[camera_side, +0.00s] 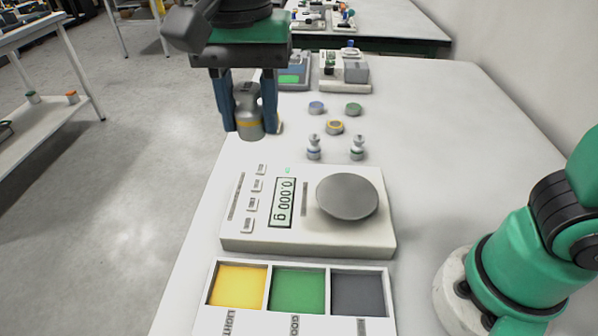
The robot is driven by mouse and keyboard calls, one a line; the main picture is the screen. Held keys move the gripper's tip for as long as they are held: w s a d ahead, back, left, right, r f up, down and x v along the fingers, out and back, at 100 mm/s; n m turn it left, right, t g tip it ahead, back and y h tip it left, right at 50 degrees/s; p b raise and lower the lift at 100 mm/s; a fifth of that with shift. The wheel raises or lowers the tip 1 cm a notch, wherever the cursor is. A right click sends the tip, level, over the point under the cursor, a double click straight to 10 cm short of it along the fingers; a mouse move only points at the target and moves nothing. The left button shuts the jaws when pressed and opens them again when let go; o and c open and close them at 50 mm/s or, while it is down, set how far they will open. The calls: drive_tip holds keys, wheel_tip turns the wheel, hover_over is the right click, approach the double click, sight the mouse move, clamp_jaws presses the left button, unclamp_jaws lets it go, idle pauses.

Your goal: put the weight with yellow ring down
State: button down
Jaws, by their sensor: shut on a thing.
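My gripper (249,110) is at the upper left, with its two blue fingers pointing down. It is shut on the weight with yellow ring (248,118), a grey metal cylinder with a yellow band, held upright between the fingers. The weight appears raised above the left edge of the white table (430,130); the exact height is hard to tell. The top of the weight is partly in shadow under the gripper body.
A scale (345,240) reading 0.000 g has an empty round pan (347,196). In front is a tray (263,290) with yellow, green and dark compartments, all empty. Several small weights (357,148) and ringed discs (334,127) stand behind the scale. Devices (343,72) stand farther back.

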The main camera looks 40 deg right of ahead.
drive_tip(key=s+a+f, duration=0.2)
drive_tip(key=a+f, duration=0.1)
drive_tip(key=a, duration=0.4)
hover_over(239, 288)
wheel_tip(239, 288, down, 15)
drive_tip(key=shift+r, duration=0.2)
drive_tip(key=shift+f, duration=2.15)
drive_tip(key=shift+f, duration=0.1)
drive_tip(key=c, duration=0.5)
unclamp_jaws()
